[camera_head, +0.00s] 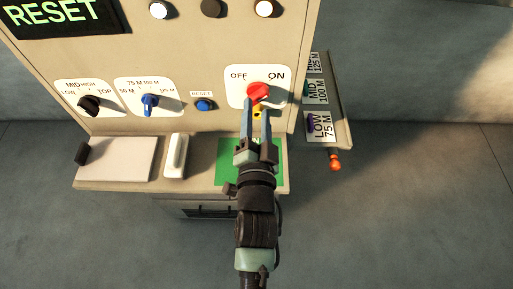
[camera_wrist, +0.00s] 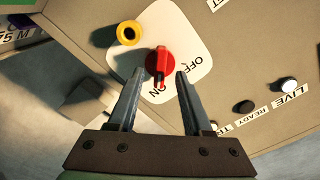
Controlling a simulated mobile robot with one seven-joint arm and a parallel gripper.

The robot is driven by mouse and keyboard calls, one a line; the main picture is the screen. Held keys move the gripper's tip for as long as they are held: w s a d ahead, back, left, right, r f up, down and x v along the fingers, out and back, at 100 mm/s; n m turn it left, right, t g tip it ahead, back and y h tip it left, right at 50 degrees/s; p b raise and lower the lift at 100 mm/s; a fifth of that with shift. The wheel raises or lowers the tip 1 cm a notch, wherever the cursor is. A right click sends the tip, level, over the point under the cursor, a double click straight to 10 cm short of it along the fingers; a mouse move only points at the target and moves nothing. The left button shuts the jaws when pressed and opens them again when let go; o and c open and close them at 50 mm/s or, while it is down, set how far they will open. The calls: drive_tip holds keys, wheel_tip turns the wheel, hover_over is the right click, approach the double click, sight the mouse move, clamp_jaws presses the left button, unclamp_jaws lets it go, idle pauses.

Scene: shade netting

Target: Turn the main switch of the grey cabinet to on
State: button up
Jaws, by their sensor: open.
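The main switch (camera_head: 258,92) is a red knob on a white OFF/ON plate (camera_head: 280,74) at the lower right of the grey cabinet (camera_head: 200,50). In the wrist view the red knob's (camera_wrist: 160,63) ridge points down toward the ON label, away from OFF. My gripper (camera_head: 256,107) is open in front of the plate. In the wrist view my gripper's fingertips (camera_wrist: 159,72) lie on either side of the knob, with gaps showing. I cannot tell whether they touch it or how deep they reach.
A yellow ring (camera_wrist: 129,32) with a dark centre sits close to the knob. Left are a blue reset button (camera_head: 204,105), a blue selector (camera_head: 149,101) and a black selector (camera_head: 90,103). A shelf (camera_head: 195,185) juts out below. A labelled side panel (camera_head: 340,120) stands right.

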drive_tip(key=s+b, duration=0.3)
drive_tip(key=s, duration=0.7)
drive_tip(key=w+r+n+t, duration=0.2)
drive_tip(key=w+r+n, duration=0.1)
drive_tip(key=r, duration=0.8)
drive_tip(key=w+r+n+t, duration=0.2)
drive_tip(key=w+r, duration=0.1)
drive_tip(key=r, duration=0.8)
drive_tip(key=s+r+n+t, duration=0.2)
drive_tip(key=s+r, duration=0.1)
drive_tip(key=r, duration=0.9)
drive_tip(key=s+r+n+t, duration=0.2)
drive_tip(key=s+r+t, duration=0.1)
drive_tip(key=r, duration=0.8)
drive_tip(key=shift+s+r, duration=0.4)
drive_tip(key=shift+s, duration=0.35)
drive_tip(key=shift+d, duration=0.1)
